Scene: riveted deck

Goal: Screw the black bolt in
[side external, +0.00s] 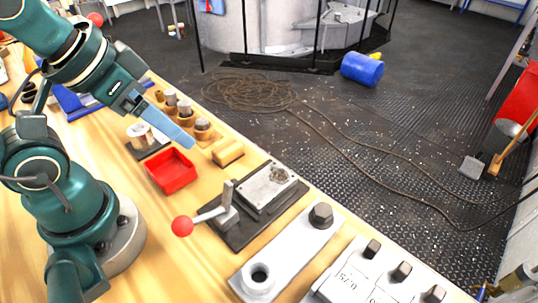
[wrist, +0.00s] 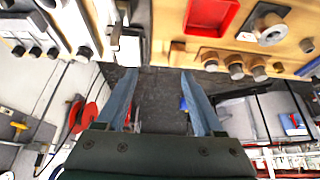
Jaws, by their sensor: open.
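A black hex-headed bolt (side external: 321,214) stands upright at the far end of a light metal bar on the bench. The bar's near end has a round raised collar with an open hole (side external: 259,273). Several similar dark bolts, one of them here (side external: 402,271), stand on a marked metal block at the lower right. My gripper (side external: 184,143) is up to the left, above the bench and well away from the bolts. In the wrist view its two blue fingers (wrist: 158,78) are apart with nothing between them.
A red tray (side external: 171,172), a wooden block (side external: 228,153) and several wooden holders with cylinders (side external: 203,129) lie nearer my gripper. Coiled cable (side external: 250,92) lies on the floor.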

